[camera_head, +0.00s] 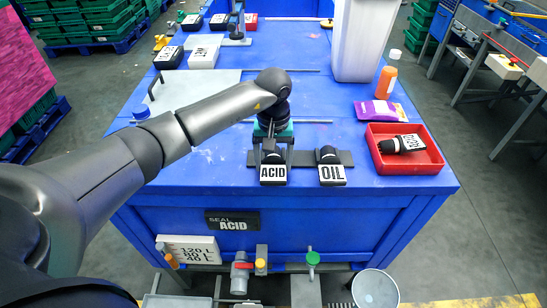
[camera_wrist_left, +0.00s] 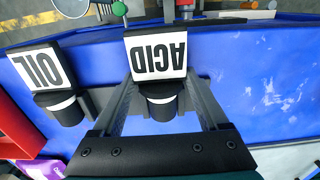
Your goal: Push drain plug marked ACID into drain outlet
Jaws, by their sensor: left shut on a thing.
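The drain plug marked ACID (camera_head: 273,174), black with a white label, sits in a dark rack (camera_head: 303,157) near the blue table's front edge. My left gripper (camera_head: 272,150) is shut on this plug from above and behind. In the left wrist view its fingers (camera_wrist_left: 165,90) lie on either side of the ACID plug (camera_wrist_left: 157,56). A plug marked OIL (camera_head: 331,174) stands to the right in the same rack. A grey pipe fitting with a red part (camera_head: 240,272) below the table front may be the drain outlet. My right gripper is out of view.
A red tray (camera_head: 437,165) at right holds another black plug (camera_head: 402,144). A SEAL ACID sign (camera_head: 232,221) is on the table front. A white level sign (camera_head: 188,250), a green valve (camera_head: 312,258) and a bucket (camera_head: 375,290) are below. A white bin (camera_head: 364,40) stands behind.

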